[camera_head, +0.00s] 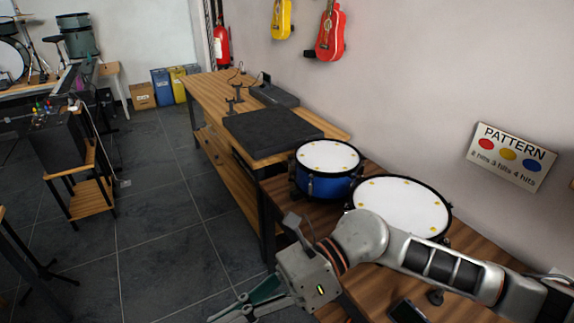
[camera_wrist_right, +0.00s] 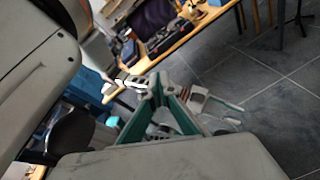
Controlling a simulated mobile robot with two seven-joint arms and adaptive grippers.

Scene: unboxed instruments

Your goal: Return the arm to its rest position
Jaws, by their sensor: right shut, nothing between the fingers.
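My right arm (camera_head: 440,262) reaches in from the right, over the wooden table with the drums. My right gripper (camera_head: 235,311) hangs over the floor in front of the table, at the bottom edge of the head view. It also shows in the right wrist view (camera_wrist_right: 160,100), with its green-sided fingers shut and nothing held.
A blue drum (camera_head: 326,172) and a larger white-topped drum (camera_head: 405,205) stand close to my right arm. A dark phone-like object (camera_head: 407,311) lies on the table below the arm. A pattern sign (camera_head: 510,155) is on the wall.

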